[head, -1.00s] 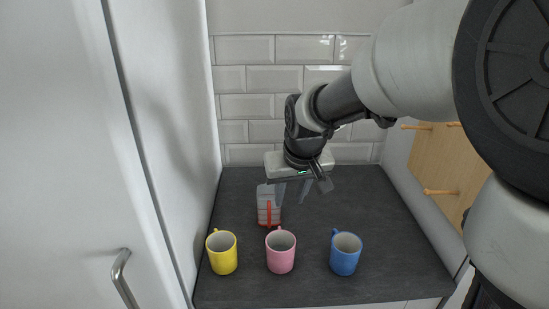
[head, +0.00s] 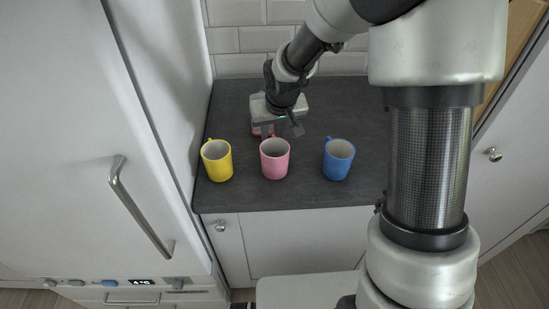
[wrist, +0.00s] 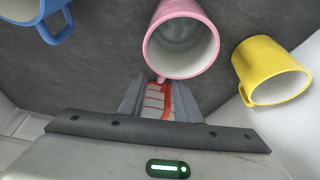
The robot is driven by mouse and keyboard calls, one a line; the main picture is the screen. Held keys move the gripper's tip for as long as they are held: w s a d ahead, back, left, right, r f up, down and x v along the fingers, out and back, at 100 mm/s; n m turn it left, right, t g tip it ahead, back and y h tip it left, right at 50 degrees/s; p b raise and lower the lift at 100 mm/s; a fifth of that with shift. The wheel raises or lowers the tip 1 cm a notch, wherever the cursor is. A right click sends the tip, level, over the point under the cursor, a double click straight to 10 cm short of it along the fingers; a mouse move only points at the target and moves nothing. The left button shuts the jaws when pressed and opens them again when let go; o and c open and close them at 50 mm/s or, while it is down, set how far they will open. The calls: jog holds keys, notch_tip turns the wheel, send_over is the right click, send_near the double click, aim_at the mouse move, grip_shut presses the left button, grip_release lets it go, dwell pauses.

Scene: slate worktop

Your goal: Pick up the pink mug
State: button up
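The pink mug (head: 274,160) stands upright in the middle of a row of mugs near the worktop's front edge. Its handle points to the back, toward my gripper (head: 281,129). My gripper is just behind the mug and above the worktop, empty, with its fingers apart. In the wrist view the pink mug (wrist: 182,45) fills the upper middle, its open mouth showing. The fingers (wrist: 158,95) reach toward the mug's handle side without visibly holding it.
A yellow mug (head: 217,161) stands to the left and a blue mug (head: 338,160) to the right.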

jog(key=shift+x, duration=0.95)
jog(key=shift+r, duration=0.1)
jog(key=shift+c, duration=0.3)
grip_shut()
